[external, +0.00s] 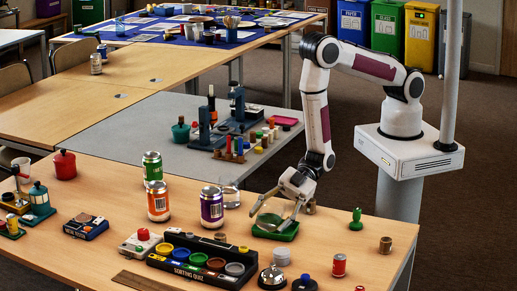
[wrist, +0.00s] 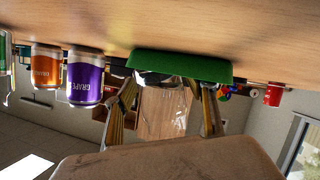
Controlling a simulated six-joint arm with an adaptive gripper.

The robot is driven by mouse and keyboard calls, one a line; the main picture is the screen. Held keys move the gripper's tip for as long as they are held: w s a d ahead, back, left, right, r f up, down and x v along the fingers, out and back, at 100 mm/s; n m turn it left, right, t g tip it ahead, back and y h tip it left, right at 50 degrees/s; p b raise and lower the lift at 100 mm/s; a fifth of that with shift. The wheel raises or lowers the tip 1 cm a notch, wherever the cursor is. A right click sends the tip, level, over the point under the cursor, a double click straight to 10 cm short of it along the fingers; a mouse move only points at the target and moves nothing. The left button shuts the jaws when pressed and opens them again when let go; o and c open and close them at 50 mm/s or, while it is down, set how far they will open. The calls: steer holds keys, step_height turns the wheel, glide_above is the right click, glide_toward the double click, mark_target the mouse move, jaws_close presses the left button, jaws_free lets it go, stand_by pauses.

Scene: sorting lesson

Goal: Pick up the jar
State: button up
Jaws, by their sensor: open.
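A clear glass jar (external: 270,221) stands in or at a green tray (external: 277,235) near the right part of the front table. My gripper (external: 275,213) is open above the tray, with its fingers on either side of the jar. In the wrist view, which is upside down, the see-through jar (wrist: 162,112) shows between my two spread fingers (wrist: 163,118), with the green tray (wrist: 185,66) beyond. I cannot tell whether either finger touches the glass. The jar's outline is faint and partly lost against the background.
A clear glass (external: 230,194) and a purple can (external: 211,207) stand left of the tray. The sorting box (external: 203,262), a bell (external: 272,277) and a grey stack (external: 281,256) lie in front. A green piece (external: 356,219) stands to the right, with bare tabletop around it.

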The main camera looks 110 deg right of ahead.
stand_by(0.3)
steer(key=c, duration=1.2)
steer(key=shift+r, duration=0.35)
steer(key=shift+r, duration=4.5)
steer(key=shift+r, duration=0.2)
